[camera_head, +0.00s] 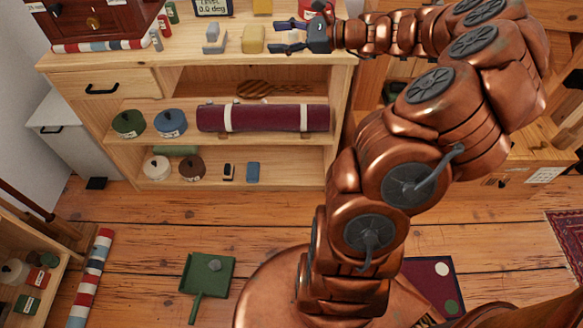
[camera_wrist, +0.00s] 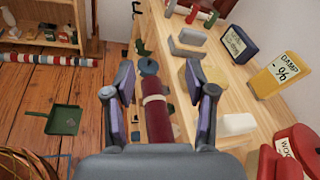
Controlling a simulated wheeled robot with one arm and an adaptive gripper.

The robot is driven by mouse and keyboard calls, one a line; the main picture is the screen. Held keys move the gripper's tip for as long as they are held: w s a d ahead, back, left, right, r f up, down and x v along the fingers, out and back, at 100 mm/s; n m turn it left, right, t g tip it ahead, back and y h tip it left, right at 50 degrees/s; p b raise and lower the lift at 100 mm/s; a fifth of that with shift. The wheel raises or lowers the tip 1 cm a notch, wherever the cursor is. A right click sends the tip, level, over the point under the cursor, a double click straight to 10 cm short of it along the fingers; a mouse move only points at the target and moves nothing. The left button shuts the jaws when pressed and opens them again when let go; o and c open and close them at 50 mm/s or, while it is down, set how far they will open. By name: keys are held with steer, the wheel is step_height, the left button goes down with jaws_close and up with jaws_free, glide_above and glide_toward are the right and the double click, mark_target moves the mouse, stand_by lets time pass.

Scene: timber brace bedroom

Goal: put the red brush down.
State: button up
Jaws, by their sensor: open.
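I cannot make out a red brush in either view. My gripper (camera_head: 278,37) is open, with nothing between its fingers, over the front right part of the wooden shelf unit's top (camera_head: 205,62). In the wrist view its two fingers (camera_wrist: 158,82) are spread apart. A maroon roll with white bands (camera_wrist: 158,118) shows between them, lower down on a shelf. A yellow block (camera_head: 253,39) and a grey block (camera_head: 214,38) stand on the top, left of the gripper. A red canister (camera_head: 313,8) is just behind the gripper, partly hidden.
In the wrist view a pale block (camera_wrist: 238,124) and a yellow damp sign (camera_wrist: 275,76) stand on the top. Below are shelves with the maroon roll (camera_head: 265,118) and several round tins. A green dustpan (camera_head: 208,273) and a striped pole (camera_head: 92,277) lie on the floor.

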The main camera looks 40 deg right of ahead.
steer(key=s+a+f+n+g, duration=0.1)
steer(key=s+a+n+g, duration=0.25)
steer(key=a, duration=0.55)
steer(key=s+a+f+n+g, duration=0.25)
steer(key=s+a+n, duration=0.2)
steer(key=a, duration=0.35)
steer(key=s+a+n+g, duration=0.3)
steer(key=a+n+g, duration=0.15)
steer(key=a, duration=0.45)
steer(key=s+a+f+n+g+h, duration=0.1)
steer(key=s+f+n+g+h, duration=0.15)
steer(key=s, duration=0.25)
steer(key=s+a+f+n+g+h, duration=0.1)
steer(key=s+a+f+n+h, duration=0.15)
steer(key=s, duration=0.35)
steer(key=s+d+f+n+g+h, duration=0.1)
steer(key=s+d+n+h, duration=0.3)
steer(key=s, duration=0.7)
steer(key=shift+d+f+n+h, duration=0.4)
steer(key=shift+d+n, duration=0.95)
steer(key=shift+d, duration=0.35)
